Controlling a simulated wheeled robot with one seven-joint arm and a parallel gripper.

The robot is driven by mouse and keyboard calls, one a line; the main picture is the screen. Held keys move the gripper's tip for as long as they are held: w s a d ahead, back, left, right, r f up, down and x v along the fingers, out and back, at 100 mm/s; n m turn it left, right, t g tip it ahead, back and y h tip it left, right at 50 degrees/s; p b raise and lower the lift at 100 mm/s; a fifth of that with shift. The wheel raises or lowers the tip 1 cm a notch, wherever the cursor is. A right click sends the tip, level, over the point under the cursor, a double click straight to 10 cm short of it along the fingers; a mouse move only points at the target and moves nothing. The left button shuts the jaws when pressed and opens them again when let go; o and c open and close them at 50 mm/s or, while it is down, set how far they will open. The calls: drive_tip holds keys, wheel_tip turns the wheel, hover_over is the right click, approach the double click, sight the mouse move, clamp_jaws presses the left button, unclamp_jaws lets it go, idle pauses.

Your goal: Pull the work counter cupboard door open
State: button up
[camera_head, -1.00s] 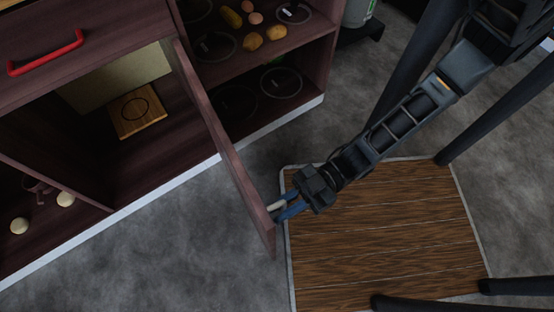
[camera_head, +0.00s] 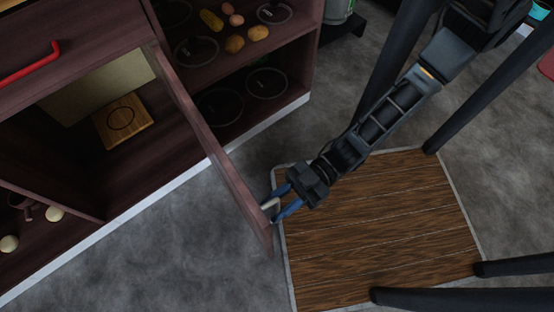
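The work counter cupboard door (camera_head: 212,142) is a dark reddish-brown panel, standing wide open and jutting out from the counter toward the lower right. A small pale handle (camera_head: 270,204) shows near its outer end. My gripper (camera_head: 275,207) is at that end on the door's right side. Its two blue fingers are spread apart, one on each side of the pale handle, with a visible gap. Whether a finger touches the handle or door cannot be told. Inside the open cupboard (camera_head: 140,160), a square wooden board (camera_head: 122,120) with a dark ring lies on the bottom.
A red drawer handle (camera_head: 28,62) is above the cupboard. Open shelves (camera_head: 240,75) behind the door hold pans and several vegetables. Round pale items (camera_head: 54,214) sit in the left compartment. A wooden platform (camera_head: 375,240) lies under my arm. Grey floor (camera_head: 150,265) is clear left of the door.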

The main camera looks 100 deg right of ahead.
drive_tip(key=v, duration=0.7)
drive_tip(key=shift+s, duration=0.25)
drive_tip(key=shift+d+f, duration=0.1)
drive_tip(key=shift+d, duration=0.05)
